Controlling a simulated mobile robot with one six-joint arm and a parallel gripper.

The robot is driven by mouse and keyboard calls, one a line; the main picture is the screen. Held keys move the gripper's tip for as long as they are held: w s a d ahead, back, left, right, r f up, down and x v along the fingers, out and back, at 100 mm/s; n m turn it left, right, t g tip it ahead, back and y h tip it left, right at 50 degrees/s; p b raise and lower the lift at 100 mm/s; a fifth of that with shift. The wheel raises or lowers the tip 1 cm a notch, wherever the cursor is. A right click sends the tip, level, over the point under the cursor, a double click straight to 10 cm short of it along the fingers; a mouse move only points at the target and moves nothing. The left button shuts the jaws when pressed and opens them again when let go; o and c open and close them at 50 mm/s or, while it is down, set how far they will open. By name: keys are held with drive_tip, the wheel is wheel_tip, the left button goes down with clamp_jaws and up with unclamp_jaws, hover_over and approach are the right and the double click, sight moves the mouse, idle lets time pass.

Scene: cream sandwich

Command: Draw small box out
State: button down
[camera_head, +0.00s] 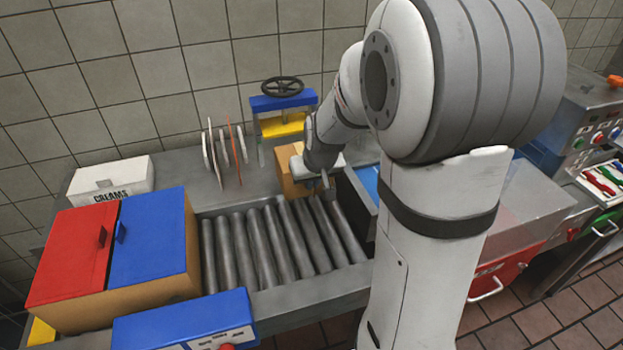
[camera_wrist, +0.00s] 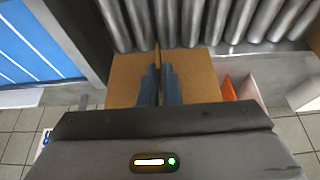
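The small box (camera_head: 288,172) is a tan-brown box at the back end of the rollers in the head view, partly hidden by my wrist. In the wrist view its flat brown top (camera_wrist: 197,78) fills the middle of the picture. A thin brown handle (camera_wrist: 157,56) stands up from the top. My gripper (camera_wrist: 160,72) is over the box, its two blue-grey fingers close together on either side of the handle, appearing shut on it. In the head view my gripper (camera_head: 318,182) reaches down at the box, and its fingertips are hard to make out.
Metal rollers (camera_head: 275,245) lie in front of the box. A large box with red and blue lids (camera_head: 150,245) stands left. A blue-and-yellow press with a handwheel (camera_head: 283,100) stands behind. A blue panel (camera_head: 368,181) is right. A white CREAMS box (camera_head: 112,178) is at the far left.

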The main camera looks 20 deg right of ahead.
drive_tip(key=shift+w, duration=0.2)
drive_tip(key=shift+w, duration=4.65)
drive_tip(key=c, duration=1.6)
unclamp_jaws()
drive_tip(key=shift+s, duration=0.1)
drive_tip(key=shift+o, duration=0.2)
drive_tip(key=v, duration=0.7)
drive_tip(key=shift+s+r+b, duration=0.15)
drive_tip(key=shift+r+b, duration=0.1)
drive_tip(key=shift+b, duration=0.1)
drive_tip(key=s+a, duration=0.2)
drive_tip(key=s, duration=1.1)
drive_tip(key=s+a+g, duration=0.1)
drive_tip(key=s+a, duration=0.1)
drive_tip(key=s, duration=1.2)
drive_tip(key=shift+s+r+g, duration=0.2)
drive_tip(key=shift+r+g, duration=0.05)
drive_tip(key=shift+g, duration=0.05)
